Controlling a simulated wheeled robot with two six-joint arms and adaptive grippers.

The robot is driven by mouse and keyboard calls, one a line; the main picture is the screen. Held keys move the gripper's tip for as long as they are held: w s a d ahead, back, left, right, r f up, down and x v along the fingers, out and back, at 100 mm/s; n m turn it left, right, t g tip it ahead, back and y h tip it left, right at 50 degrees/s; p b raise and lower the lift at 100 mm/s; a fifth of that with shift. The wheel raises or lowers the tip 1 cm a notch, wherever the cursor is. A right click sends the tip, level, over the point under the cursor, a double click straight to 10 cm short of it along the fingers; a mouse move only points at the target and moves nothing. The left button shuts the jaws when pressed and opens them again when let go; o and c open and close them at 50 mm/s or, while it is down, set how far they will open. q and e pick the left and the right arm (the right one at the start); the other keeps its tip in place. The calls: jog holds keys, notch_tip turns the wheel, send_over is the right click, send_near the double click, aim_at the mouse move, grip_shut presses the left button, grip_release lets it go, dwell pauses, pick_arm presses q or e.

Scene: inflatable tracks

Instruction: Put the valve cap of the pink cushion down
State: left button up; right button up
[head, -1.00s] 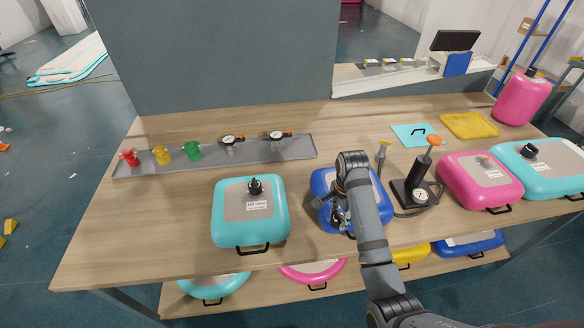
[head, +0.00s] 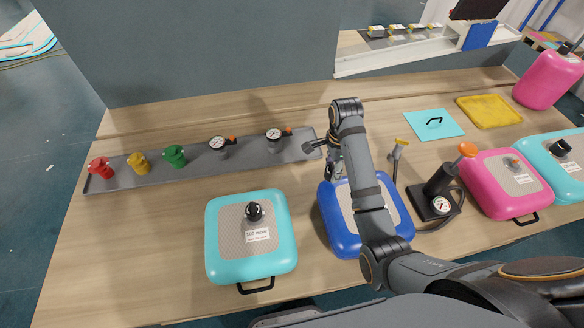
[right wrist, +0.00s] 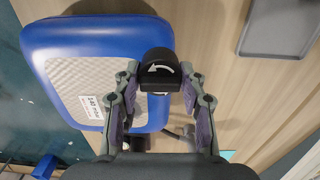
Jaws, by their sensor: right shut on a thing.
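The pink cushion (head: 498,200) lies on the table at the right, with a small orange and grey valve (head: 513,163) on its top and no black cap on it. My right gripper (head: 331,166) is over the back edge of the blue cushion (head: 343,226), near the right end of the grey tray (head: 200,166). In the right wrist view, the gripper is shut on a black valve cap (right wrist: 159,69) with a white curved arrow. The cap hangs over the blue cushion's edge and bare wood. My left gripper is not in view.
A hand pump (head: 440,190) with an orange knob stands between the blue and pink cushions. A turquoise cushion (head: 277,208) lies left of the blue one. Red, yellow and green pieces and two gauges sit on the tray. Bare wood lies between tray and cushions.

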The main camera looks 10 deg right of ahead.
jog(key=a+f+b, duration=0.1)
jog(key=b, duration=0.1)
jog(key=shift+s+a+b, duration=0.1)
jog(key=shift+a+b, duration=0.1)
jog(key=shift+b, duration=0.15)
jog(key=w+a+f+b, duration=0.2)
jog(key=w, duration=0.1)
jog(key=w+a+f+b, duration=0.1)
jog(key=w+a+f, duration=0.1)
jog(key=a, duration=0.1)
jog(key=w+a+f+b, duration=0.2)
jog(key=w+f, duration=0.1)
jog(key=shift+w+a+f+b, duration=0.1)
jog(key=shift+w+a+b, duration=0.05)
jog(key=shift+w+b, duration=0.2)
jog(key=shift+w+a+f, duration=0.3)
jog(key=shift+f, duration=0.25)
notch_tip(320, 180, down, 2)
jog(key=shift+f+p, duration=0.1)
jog(key=shift+p, duration=0.35)
jog(key=shift+f, duration=0.65)
jog(key=o, duration=1.1)
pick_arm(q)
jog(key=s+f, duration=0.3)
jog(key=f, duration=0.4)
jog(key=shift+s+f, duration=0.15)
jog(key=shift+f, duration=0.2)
